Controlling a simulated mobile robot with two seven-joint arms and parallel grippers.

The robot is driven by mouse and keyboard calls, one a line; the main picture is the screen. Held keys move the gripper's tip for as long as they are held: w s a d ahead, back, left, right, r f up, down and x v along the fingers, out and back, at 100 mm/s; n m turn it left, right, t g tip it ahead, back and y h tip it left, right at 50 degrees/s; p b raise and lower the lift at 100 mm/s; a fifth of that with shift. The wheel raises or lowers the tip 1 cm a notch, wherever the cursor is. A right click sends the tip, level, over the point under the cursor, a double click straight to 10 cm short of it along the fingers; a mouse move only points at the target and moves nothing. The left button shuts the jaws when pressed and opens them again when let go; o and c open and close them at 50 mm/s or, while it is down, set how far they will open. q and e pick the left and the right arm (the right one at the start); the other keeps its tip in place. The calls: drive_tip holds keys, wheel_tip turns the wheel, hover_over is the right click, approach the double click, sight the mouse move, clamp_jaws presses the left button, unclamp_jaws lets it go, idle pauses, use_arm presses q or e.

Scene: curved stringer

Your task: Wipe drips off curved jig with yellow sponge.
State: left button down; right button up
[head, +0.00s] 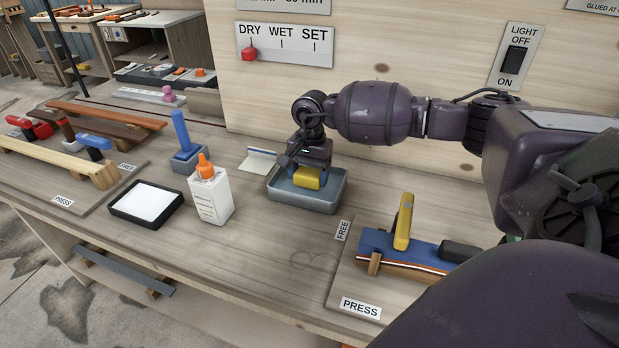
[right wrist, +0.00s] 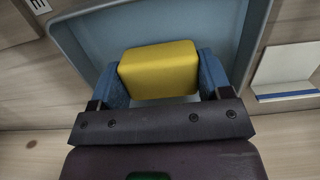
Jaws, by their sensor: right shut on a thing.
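The yellow sponge (head: 307,178) is at the grey-blue tray (head: 335,196) near the back of the bench. My right gripper (head: 308,172) reaches down into the tray and is shut on the sponge. In the right wrist view the sponge (right wrist: 159,70) sits between two blue fingertips, with the tray wall (right wrist: 80,45) around it. The curved jig (head: 392,248), blue with a striped lower edge and a yellow upright lever, lies on a board at the front right. No drips can be made out on it at this size. My left gripper is not in view.
A white glue bottle with orange tip (head: 211,192) and a black-rimmed white pad (head: 146,203) stand left of the tray. A blue-handled tool (head: 184,140) and a folded card (head: 259,161) are near. Bare bench (head: 270,255) lies before the tray.

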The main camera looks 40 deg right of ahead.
sight(308, 173)
wheel_tip(308, 173, up, 2)
drive_tip(key=shift+r+p, duration=0.4)
drive_tip(key=shift+r, duration=1)
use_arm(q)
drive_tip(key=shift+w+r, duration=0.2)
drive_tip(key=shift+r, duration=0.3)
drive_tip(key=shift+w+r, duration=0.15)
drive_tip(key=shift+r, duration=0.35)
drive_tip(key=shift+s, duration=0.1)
